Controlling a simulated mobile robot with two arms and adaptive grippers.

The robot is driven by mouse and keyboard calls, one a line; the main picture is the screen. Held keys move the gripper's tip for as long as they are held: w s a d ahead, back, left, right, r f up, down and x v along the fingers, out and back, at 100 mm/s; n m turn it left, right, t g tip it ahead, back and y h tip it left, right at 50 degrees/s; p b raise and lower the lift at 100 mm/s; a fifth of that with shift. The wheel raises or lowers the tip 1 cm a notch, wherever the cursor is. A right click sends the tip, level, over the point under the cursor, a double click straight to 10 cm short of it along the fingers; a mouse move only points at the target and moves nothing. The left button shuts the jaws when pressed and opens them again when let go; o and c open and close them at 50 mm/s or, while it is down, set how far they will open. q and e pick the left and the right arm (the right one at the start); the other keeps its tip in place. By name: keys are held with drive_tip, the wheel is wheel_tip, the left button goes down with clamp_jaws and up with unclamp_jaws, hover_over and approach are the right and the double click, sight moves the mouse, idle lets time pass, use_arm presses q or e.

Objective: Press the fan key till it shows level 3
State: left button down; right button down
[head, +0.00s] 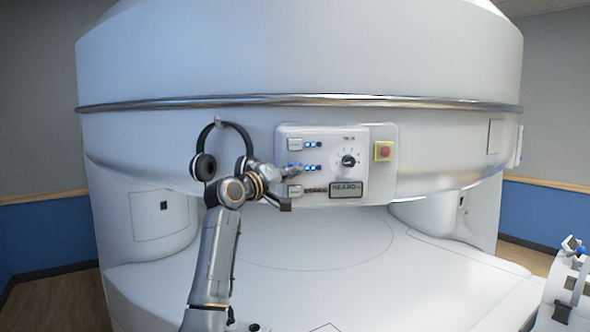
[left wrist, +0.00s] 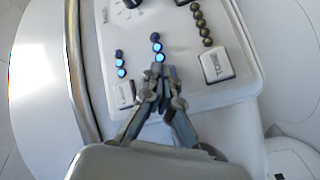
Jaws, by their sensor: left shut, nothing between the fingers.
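The white control panel (head: 380,140) on the magnet's front has three keys down its left side, each beside a row of lamps. The top key (head: 294,144) and bottom key (head: 294,191) show. My left gripper (head: 297,169) is shut and empty, at the middle key, which it hides. In the left wrist view its fingertips (left wrist: 159,76) lie just below the middle lamps (left wrist: 156,47), two lit blue and one dark. Whether the tips touch the key I cannot tell. The key beside the left lamps shows (left wrist: 124,94). I cannot read which key is marked fan.
Headphones (head: 204,166) hang on a hook left of the panel, behind my left arm. The panel has a dial (head: 348,160) and a dark display (head: 345,189); a red button on yellow (head: 383,151) sits at its right. The patient table (head: 370,265) is clear.

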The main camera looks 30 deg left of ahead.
use_arm(q)
drive_tip(key=shift+w+a, duration=0.1)
drive_tip(key=shift+a, duration=0.05)
idle(0.6)
drive_tip(key=shift+s+d, duration=0.6)
drive_tip(key=shift+s, duration=0.05)
drive_tip(key=shift+f, duration=0.1)
drive_tip(key=s+d, duration=0.1)
drive_tip(key=s, duration=0.1)
drive_tip(key=s+d+b, duration=0.1)
drive_tip(key=d, duration=0.1)
drive_tip(key=shift+s+d, duration=0.15)
drive_tip(key=shift+s, duration=0.2)
idle(0.4)
